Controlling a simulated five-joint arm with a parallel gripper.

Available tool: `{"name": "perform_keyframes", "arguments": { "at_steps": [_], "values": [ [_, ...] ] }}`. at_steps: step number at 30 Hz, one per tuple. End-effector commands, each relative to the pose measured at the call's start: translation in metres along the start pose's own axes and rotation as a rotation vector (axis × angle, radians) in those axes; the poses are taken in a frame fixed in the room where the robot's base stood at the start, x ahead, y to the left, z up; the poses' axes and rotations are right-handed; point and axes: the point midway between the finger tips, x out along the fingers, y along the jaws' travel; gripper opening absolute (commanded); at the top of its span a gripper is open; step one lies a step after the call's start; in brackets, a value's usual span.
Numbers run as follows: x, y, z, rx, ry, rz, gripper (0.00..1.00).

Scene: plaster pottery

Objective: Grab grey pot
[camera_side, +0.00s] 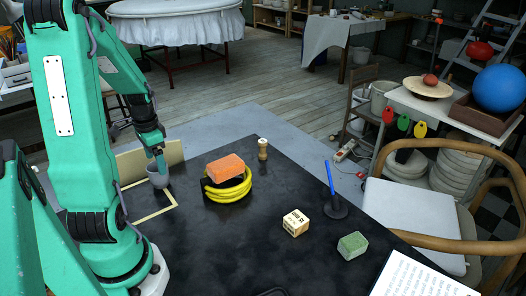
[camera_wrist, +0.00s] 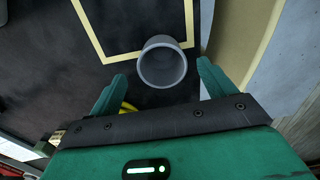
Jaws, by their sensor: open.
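The grey pot (camera_side: 157,177) stands on the black tabletop at the left, inside or at the edge of a cream tape outline. In the wrist view the grey pot (camera_wrist: 162,62) shows its round open mouth, just ahead of and between the two green fingers. My gripper (camera_wrist: 161,82) is open, with one finger to each side of the pot and a gap visible on both sides. In the side view my gripper (camera_side: 160,160) is right at the pot's rim from above. Whether a finger touches the pot cannot be told.
A yellow coil (camera_side: 229,187) with an orange block (camera_side: 226,167) on it lies right of the pot. A small brown jar (camera_side: 263,149), a cream cube (camera_side: 295,222), a green block (camera_side: 352,245) and a blue pen in a holder (camera_side: 335,207) stand farther right. A beige panel (camera_side: 150,160) is behind the pot.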

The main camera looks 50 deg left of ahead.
Motion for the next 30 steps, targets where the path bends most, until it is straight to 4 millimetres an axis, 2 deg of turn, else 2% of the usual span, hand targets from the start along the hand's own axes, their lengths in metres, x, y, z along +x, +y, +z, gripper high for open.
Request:
{"name": "perform_keyframes", "arguments": {
  "at_steps": [8, 21, 30],
  "values": [
    [0.005, 0.000, 0.000, 0.000, 0.000, 0.000, 0.83],
    [0.044, -0.002, 0.000, -0.001, -0.001, 0.001, 0.83],
    [0.052, -0.003, 0.000, -0.001, 0.001, -0.001, 0.83]
  ]
}}
